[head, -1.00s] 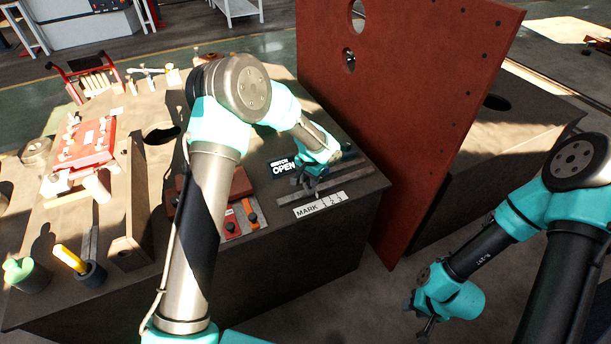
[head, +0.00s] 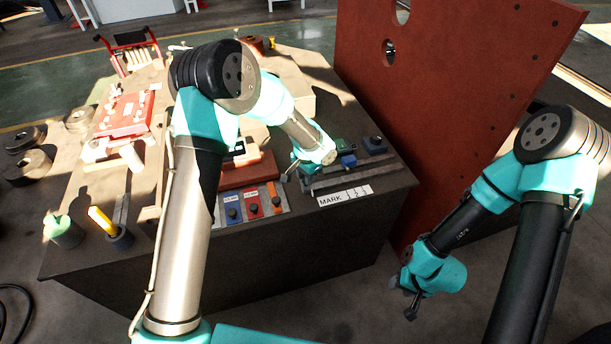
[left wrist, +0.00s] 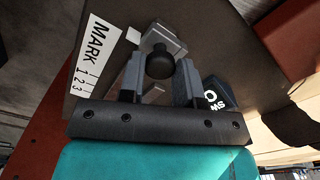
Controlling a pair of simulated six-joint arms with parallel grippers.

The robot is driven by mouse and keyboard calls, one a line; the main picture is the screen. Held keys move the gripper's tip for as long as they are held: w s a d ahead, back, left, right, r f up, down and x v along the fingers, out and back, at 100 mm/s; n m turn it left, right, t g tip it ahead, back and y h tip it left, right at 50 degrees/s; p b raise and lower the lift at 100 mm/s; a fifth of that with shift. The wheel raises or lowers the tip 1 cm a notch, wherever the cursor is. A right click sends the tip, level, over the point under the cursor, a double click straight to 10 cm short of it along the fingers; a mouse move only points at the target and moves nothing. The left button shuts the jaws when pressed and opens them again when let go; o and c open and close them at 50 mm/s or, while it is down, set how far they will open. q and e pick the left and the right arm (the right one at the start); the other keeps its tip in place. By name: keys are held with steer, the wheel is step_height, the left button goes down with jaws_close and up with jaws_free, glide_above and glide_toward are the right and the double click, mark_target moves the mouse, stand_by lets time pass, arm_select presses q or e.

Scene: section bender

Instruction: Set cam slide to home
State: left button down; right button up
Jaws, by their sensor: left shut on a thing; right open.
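The cam slide shows in the left wrist view as a grey metal block (left wrist: 158,40) with a round black knob (left wrist: 160,66). My left gripper (left wrist: 158,76) has a finger on each side of the knob and is shut on it. In the head view my left gripper (head: 298,172) is at the left end of the grey rail (head: 350,179), and the slide is hidden behind it. The white MARK 1 2 3 scale (head: 345,196) lies in front of the rail. My right gripper (head: 412,305) hangs open and empty, off the bench's front right.
A tall red-brown panel (head: 440,110) stands beyond the bench's right edge. Blue and red plates with knobs (head: 243,207) lie left of the rail. Blue and green blocks (head: 348,160) sit behind it. A dark sign (left wrist: 218,93) is close to my left gripper.

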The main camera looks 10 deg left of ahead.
arm_select(q)
steer(key=c, duration=0.8)
jaws_free()
steer(key=shift+s+a, duration=0.1)
steer(key=shift+a, duration=0.15)
steer(key=shift+r, duration=0.1)
step_height(320, 180, up, 17)
